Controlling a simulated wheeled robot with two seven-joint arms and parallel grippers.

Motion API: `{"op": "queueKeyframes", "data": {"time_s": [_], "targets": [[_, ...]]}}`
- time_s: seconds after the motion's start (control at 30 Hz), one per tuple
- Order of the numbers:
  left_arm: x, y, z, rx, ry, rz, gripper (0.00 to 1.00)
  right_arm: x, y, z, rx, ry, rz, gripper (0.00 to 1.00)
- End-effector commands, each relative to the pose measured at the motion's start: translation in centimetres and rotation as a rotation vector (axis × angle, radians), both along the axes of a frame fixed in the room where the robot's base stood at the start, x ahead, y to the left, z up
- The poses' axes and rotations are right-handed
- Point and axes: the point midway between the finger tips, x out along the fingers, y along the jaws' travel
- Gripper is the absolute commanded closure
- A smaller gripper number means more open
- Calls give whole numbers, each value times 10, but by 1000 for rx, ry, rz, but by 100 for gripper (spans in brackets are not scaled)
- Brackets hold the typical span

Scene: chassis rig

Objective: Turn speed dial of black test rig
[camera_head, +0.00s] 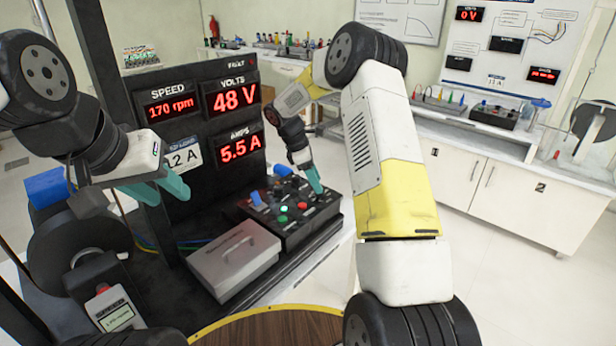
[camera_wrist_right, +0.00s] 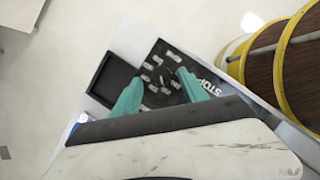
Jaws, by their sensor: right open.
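The black test rig (camera_head: 190,75) stands at left in the head view, its red displays reading 170 rpm, 48 V and 5.5 A. Its control box (camera_head: 318,222) carries blue knobs and red and green buttons. Which knob is the speed dial I cannot tell. My right gripper (camera_head: 314,180) is over the far right part of this box, fingers down. In the right wrist view its teal fingers (camera_wrist_right: 160,92) are apart, with grey knobs (camera_wrist_right: 152,75) between and beyond them. My left gripper (camera_head: 160,188) is in front of the rig panel, its teal fingers apart and empty.
A grey lidded box (camera_head: 235,262) stands just left of the control box. A handheld meter (camera_head: 112,308) marked SPEED is at lower left. A round wooden top with a yellow rim (camera_head: 265,328) is in front. White cabinets (camera_head: 500,190) line the back.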

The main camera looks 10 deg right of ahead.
Motion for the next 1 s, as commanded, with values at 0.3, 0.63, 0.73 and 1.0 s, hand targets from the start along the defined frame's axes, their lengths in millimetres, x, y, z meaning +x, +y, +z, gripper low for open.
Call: {"op": "queueKeyframes", "data": {"time_s": [0.3, 0.63, 0.73, 1.0], "targets": [[0, 0, 0, 0, 0, 0, 62, -1, -10, -23, 1, -1, -1, 49], [0, 0, 0, 0, 0, 0, 62, -1, -10, -24, 1, -2, -1, 73], [0, 0, 0, 0, 0, 0, 62, -1, -10, -24, 1, -2, -1, 92], [0, 0, 0, 0, 0, 0, 62, -1, -9, -23, 2, -2, -10, 100]]}}
